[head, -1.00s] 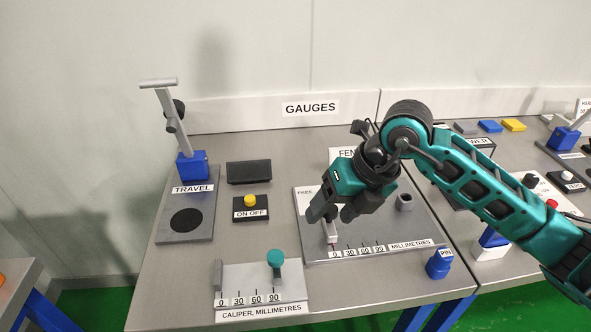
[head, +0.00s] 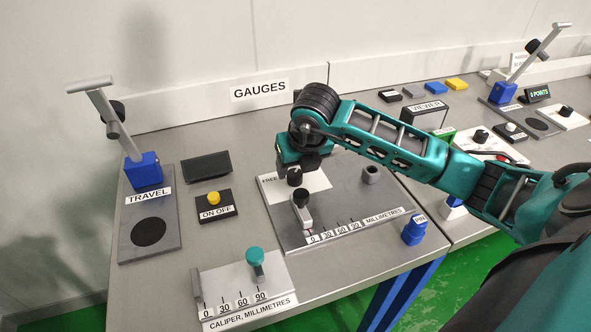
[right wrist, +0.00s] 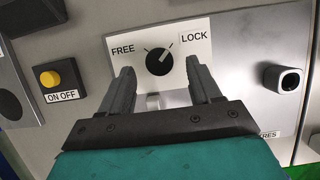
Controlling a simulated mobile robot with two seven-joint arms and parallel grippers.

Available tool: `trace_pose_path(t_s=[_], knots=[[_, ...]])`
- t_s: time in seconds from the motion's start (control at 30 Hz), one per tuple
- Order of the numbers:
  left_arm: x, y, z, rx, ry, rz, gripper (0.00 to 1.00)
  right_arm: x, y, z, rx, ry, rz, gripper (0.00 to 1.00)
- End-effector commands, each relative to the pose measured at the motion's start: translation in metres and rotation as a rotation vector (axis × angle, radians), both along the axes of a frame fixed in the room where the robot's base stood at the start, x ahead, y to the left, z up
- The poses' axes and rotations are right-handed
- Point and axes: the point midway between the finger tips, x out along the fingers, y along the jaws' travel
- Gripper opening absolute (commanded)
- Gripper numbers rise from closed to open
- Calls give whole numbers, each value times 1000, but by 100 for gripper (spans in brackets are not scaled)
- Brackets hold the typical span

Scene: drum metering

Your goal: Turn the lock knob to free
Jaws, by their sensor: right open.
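The lock knob (right wrist: 159,61) is round and black, on a white plate (right wrist: 195,47) marked FREE at left and LOCK at right. Its white pointer line points up and right, toward LOCK. In the head view the knob (head: 295,177) shows just under my right gripper (head: 303,162), and the LOCK word is hidden. My right gripper (right wrist: 159,68) is open and empty in the right wrist view. Its fingers stand to the left and right of the knob, with gaps; I cannot tell how far the tips are above the plate. My left gripper is not in view.
The fence slider (head: 303,212) with its black knob stands close in front, near 0 on the millimetre scale. A grey socket block (head: 371,174) is to the right. The yellow button box (head: 213,204) is to the left. A blue PIN block (head: 414,230) stands at the bench edge.

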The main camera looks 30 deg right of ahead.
Motion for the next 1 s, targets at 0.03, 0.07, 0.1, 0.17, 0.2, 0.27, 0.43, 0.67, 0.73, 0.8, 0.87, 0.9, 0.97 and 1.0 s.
trace_pose_path(t_s=[0.03,0.07,0.1,0.17,0.2,0.27,0.43,0.67,0.73,0.8,0.87,0.9,0.97,1.0], knots=[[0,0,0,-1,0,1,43,2,0,-8,2,4,-1,63],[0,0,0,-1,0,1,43,4,0,-12,2,3,-1,63],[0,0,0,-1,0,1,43,6,-1,-16,1,3,-1,63],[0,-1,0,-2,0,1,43,8,-2,-21,1,2,0,63],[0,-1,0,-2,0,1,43,9,-2,-23,1,2,1,63],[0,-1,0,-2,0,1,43,10,-2,-26,1,2,1,63],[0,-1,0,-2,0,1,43,11,-2,-27,1,1,1,63],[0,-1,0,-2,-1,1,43,10,-2,-27,1,1,1,53],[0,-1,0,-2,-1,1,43,11,-2,-27,1,1,1,47],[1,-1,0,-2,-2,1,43,11,-2,-27,1,1,1,40],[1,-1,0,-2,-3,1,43,11,-2,-27,1,1,1,34],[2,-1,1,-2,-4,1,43,11,-2,-27,1,1,1,30],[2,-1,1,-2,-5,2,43,11,-2,-27,1,0,1,25],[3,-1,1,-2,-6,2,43,11,-2,-27,1,0,0,21]])
